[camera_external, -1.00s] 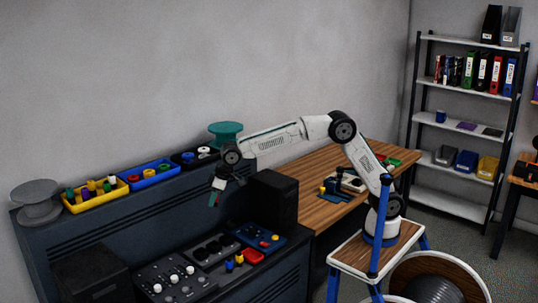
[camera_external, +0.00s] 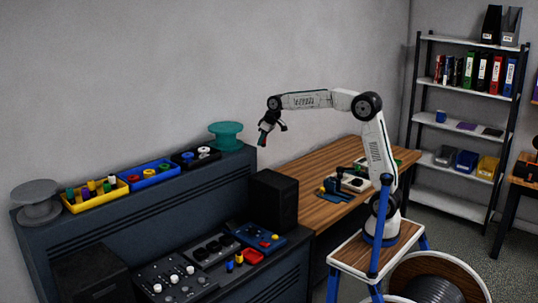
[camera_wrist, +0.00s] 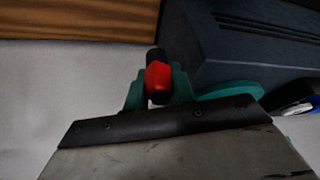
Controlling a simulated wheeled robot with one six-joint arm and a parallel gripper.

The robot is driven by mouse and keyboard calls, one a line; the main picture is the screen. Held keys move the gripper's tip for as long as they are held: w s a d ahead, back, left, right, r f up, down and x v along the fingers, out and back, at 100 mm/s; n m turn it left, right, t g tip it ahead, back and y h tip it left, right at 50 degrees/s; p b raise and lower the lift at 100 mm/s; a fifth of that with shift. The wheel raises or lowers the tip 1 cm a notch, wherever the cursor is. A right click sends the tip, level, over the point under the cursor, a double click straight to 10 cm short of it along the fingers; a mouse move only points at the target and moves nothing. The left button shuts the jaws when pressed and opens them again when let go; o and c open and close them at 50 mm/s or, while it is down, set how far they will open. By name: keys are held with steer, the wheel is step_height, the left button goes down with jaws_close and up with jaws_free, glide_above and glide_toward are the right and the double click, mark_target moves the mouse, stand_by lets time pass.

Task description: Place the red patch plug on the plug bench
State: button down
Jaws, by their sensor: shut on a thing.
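My gripper (camera_external: 264,139) is raised in the air above the gap between the dark console and the wooden table, against the grey wall. In the wrist view, the red patch plug (camera_wrist: 157,77) sits between the green fingers of my gripper (camera_wrist: 158,90), which are shut on it. The plug has a red body with dark ends. In the external view the plug is too small to make out clearly. I cannot tell for sure which surface is the plug bench.
The wooden table (camera_external: 300,212) holds a blue and yellow item (camera_external: 334,190) and other small parts. A black box (camera_external: 273,198) stands on the console. Yellow (camera_external: 97,201), blue (camera_external: 151,180) and black trays (camera_external: 195,163) and a teal spool (camera_external: 226,136) line the console's top ledge.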

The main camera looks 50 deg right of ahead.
steer(key=s+d+f+m+h, duration=0.1)
steer(key=d+f+m, duration=0.3)
steer(key=d+f, duration=0.55)
steer(key=s+d+f+m+h, duration=0.25)
steer(key=d+f, duration=0.45)
steer(key=f, duration=0.6)
steer(key=s+d+f+m, duration=0.1)
steer(key=s+d+m, duration=0.1)
steer(key=d, duration=0.5)
steer(key=s+d+m+h, duration=0.1)
steer(key=s+d+m, duration=0.1)
steer(key=s+d, duration=0.3)
steer(key=s+d+f+m+g, duration=0.1)
steer(key=s+d+m, duration=0.1)
steer(key=d, duration=0.7)
steer(key=shift+s+f, duration=0.3)
steer(key=shift+s, duration=0.4)
steer(key=shift+s+a+f+m, duration=0.15)
steer(key=shift+f+m, duration=0.05)
steer(key=shift+m, duration=0.05)
steer(key=w+d, duration=0.2)
steer(key=w, duration=0.3)
steer(key=w+d+f, duration=0.1)
steer(key=w, duration=0.4)
steer(key=w+d, duration=0.2)
steer(key=w, duration=0.3)
steer(key=shift+w+d+f, duration=0.1)
steer(key=shift+d+f, duration=0.15)
steer(key=shift+d, duration=0.05)
steer(key=shift+f, duration=1.7)
